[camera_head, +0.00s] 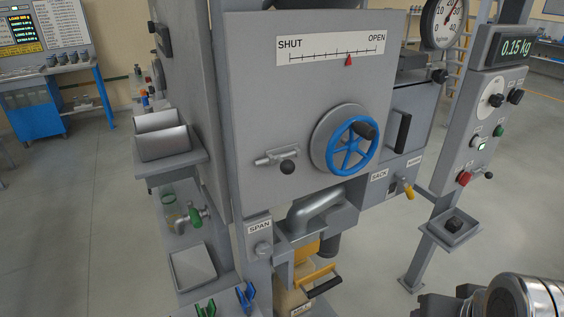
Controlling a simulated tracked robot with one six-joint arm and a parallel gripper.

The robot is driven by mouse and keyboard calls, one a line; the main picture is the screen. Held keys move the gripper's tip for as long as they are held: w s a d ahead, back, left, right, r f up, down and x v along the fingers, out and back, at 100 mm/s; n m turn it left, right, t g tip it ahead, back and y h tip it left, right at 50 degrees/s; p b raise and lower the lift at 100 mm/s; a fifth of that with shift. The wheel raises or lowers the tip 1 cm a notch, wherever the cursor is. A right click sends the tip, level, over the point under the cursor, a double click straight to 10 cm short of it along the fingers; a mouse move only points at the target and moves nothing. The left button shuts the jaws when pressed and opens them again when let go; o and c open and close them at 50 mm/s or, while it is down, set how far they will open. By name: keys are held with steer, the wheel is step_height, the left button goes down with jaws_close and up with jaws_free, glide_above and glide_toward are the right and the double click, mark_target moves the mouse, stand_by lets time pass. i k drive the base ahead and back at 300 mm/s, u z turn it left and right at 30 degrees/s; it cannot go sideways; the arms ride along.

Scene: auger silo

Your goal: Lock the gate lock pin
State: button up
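The gate lock pin (274,157) is a small metal pin in a bracket with a black ball knob, on the grey gate panel (255,100). It sits to the left of the blue handwheel (351,146), and its knob hangs at the right end. Whether the pin is engaged cannot be told. Above, the scale marked SHUT to OPEN has its red pointer (348,60) right of the middle, toward OPEN. My gripper (440,304) seems to be the dark part cut off at the bottom right edge, far below and right of the pin. Its fingers cannot be made out.
The handwheel's black knob (363,130) juts out to the right of the pin. A metal shelf (172,160) sticks out at the left, and a control post (480,130) reading 0.15 kg stands at the right. The space in front of the panel looks clear.

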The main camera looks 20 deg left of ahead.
mark_target(287, 167)
steer(key=u, duration=0.2)
steer(key=k, duration=0.95)
steer(key=u, duration=0.65)
steer(key=i, duration=0.95)
steer(key=u, duration=0.05)
